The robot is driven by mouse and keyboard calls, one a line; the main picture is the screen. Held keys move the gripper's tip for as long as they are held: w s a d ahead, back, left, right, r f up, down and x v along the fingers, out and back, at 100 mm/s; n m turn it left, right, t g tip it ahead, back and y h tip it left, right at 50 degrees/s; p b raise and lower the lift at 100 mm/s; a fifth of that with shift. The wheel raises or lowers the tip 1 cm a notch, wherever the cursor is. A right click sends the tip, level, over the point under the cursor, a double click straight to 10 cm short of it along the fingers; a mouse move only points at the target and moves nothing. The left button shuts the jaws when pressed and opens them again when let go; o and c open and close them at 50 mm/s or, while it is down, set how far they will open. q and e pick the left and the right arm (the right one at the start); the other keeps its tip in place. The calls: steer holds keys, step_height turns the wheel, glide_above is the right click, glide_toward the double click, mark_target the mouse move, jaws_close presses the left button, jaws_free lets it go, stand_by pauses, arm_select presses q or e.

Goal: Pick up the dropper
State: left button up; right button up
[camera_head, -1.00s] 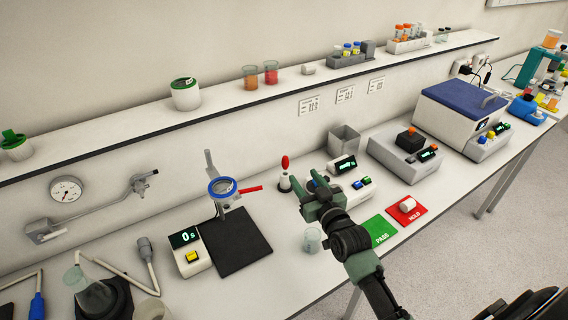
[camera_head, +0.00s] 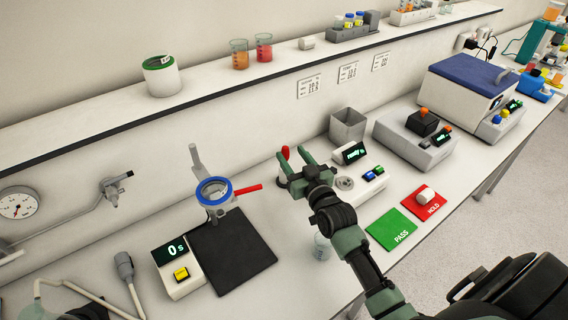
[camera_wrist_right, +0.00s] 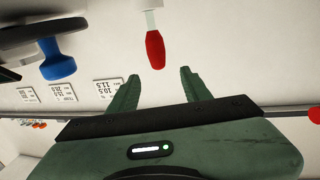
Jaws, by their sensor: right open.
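The dropper (camera_head: 286,152) has a red bulb and stands in a small pale holder (camera_head: 282,180) on the bench, behind my right gripper. In the right wrist view its red bulb (camera_wrist_right: 155,50) lies just beyond the fingertips, roughly in line with the gap between them, with a pale stem running to the top edge. My right gripper (camera_head: 297,165) is open and empty, close to the dropper but apparently not around it; its fingers also show in the wrist view (camera_wrist_right: 160,74). In the head view the gripper partly hides the holder.
Left of the dropper stands a blue-ringed stand with a red handle (camera_head: 248,191) over a black mat (camera_head: 232,255). A white device with a display (camera_head: 355,153) and a grey bin (camera_head: 347,125) are to the right. A clear beaker (camera_head: 321,247) stands in front.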

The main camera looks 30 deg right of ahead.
mark_target(287, 155)
step_height(287, 155, down, 3)
steer(key=shift+w+r+b, duration=0.1)
steer(key=shift+r+b, duration=0.05)
steer(key=shift+b, duration=0.65)
steer(key=shift+w, duration=0.2)
steer(key=shift+w+d+p, duration=0.1)
steer(key=shift+w+p, duration=0.2)
steer(key=shift+w, duration=0.85)
steer(key=w+p, duration=0.1)
steer(key=w, duration=0.3)
steer(key=shift+w+d+p, duration=0.15)
steer(key=shift+w+p, duration=0.05)
steer(key=shift+p, duration=0.1)
steer(key=shift+w+f, duration=0.2)
steer(key=shift+w, duration=0.25)
arm_select(q)
steer(key=shift+w+f, duration=0.2)
steer(key=shift+w, duration=0.15)
arm_select(e)
steer(key=c, duration=0.9)
